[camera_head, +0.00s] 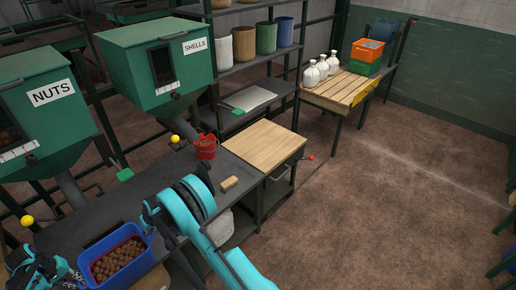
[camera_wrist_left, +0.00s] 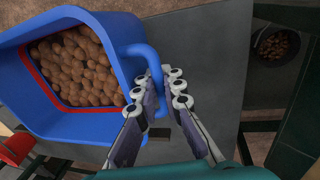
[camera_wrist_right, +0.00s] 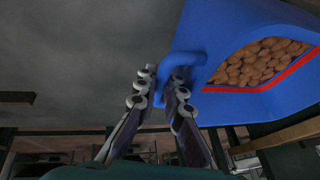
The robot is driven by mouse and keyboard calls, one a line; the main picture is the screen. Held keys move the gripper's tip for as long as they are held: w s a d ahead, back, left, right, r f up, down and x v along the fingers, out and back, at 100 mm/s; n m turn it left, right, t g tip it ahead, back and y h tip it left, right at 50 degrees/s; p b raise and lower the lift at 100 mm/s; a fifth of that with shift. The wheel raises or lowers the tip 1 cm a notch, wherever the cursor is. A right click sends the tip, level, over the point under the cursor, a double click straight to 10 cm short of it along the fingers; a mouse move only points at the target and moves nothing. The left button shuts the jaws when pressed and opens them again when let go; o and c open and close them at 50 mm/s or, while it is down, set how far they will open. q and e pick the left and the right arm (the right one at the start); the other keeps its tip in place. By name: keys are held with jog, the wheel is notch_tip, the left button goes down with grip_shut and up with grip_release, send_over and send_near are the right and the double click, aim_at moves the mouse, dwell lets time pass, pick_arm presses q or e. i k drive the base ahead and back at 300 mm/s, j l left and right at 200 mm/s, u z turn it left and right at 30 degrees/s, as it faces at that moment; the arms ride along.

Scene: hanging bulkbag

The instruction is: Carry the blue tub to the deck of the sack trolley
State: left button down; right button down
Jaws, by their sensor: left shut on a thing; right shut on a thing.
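The blue tub (camera_head: 143,251) is at the lower left of the head view, filled with round brown nuts, with a red line around the inside. My left gripper (camera_head: 76,277) is shut on the tub's near-left handle, which the left wrist view shows between the fingers (camera_wrist_left: 164,88). My right gripper (camera_head: 150,217) is shut on the opposite handle, seen in the right wrist view (camera_wrist_right: 160,84). I cannot tell whether the tub touches the surface below. I cannot make out a sack trolley in these views.
The dark bench (camera_head: 95,212) runs beneath the green NUTS hopper (camera_head: 38,115) and SHELLS hopper (camera_head: 155,65). A slatted table (camera_head: 342,92) holds white jugs and crates. Open floor (camera_head: 400,200) lies right.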

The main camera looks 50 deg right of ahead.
aim_at(264, 141)
jog(key=z, duration=2.1)
jog(key=i+l+z, duration=0.15)
jog(key=i+z, duration=0.45)
jog(key=i, duration=2.3)
jog(key=i+u, duration=0.3)
jog(key=i+l+u, duration=0.25)
jog(key=u, duration=2.15)
jog(key=i+l, duration=0.05)
